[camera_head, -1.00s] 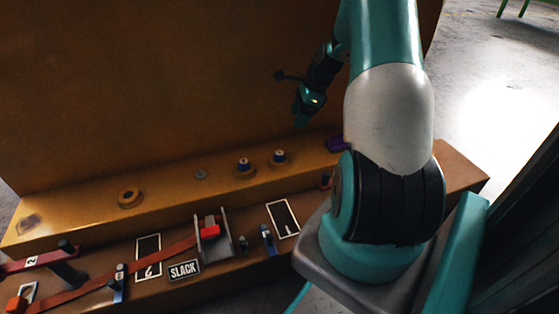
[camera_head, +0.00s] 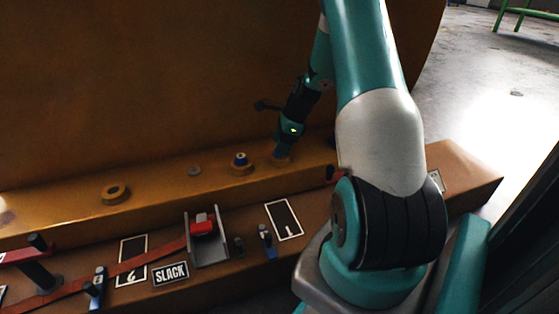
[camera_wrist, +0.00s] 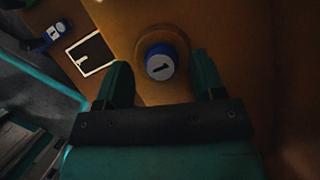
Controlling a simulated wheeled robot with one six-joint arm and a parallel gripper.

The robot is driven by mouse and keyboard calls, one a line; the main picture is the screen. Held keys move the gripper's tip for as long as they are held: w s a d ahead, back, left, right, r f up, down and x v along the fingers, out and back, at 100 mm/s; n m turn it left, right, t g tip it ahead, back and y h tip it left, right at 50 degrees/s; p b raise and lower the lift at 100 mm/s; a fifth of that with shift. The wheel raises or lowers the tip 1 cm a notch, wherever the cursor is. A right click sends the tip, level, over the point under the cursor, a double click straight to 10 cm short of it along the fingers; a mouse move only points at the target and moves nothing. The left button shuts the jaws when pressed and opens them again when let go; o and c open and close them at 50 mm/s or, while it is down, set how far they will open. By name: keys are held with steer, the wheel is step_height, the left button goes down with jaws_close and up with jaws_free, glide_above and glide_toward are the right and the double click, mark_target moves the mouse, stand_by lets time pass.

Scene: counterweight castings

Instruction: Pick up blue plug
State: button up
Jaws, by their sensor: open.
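A blue plug (camera_wrist: 160,62) with a pale top marked 1 sits in a round ring on the orange-brown ledge, seen in the wrist view. My gripper (camera_wrist: 160,80) is open, with one finger to each side of this plug; I cannot tell whether they touch it.
On the lower step are a red buckle on a bracket (camera_head: 222,250), a red strap (camera_head: 160,261), a SLACK label (camera_head: 171,274) and a framed panel (camera_head: 284,220). A tall brown wall (camera_head: 130,90) rises behind.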

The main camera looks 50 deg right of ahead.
steer(key=shift+w+a+f, duration=0.15)
steer(key=shift+f, duration=0.55)
steer(key=shift+r, duration=0.1)
steer(key=shift+c, duration=0.3)
steer(key=c, duration=0.9)
steer(key=shift+c, duration=0.2)
step_height(320, 180, up, 20)
steer(key=p, duration=1.2)
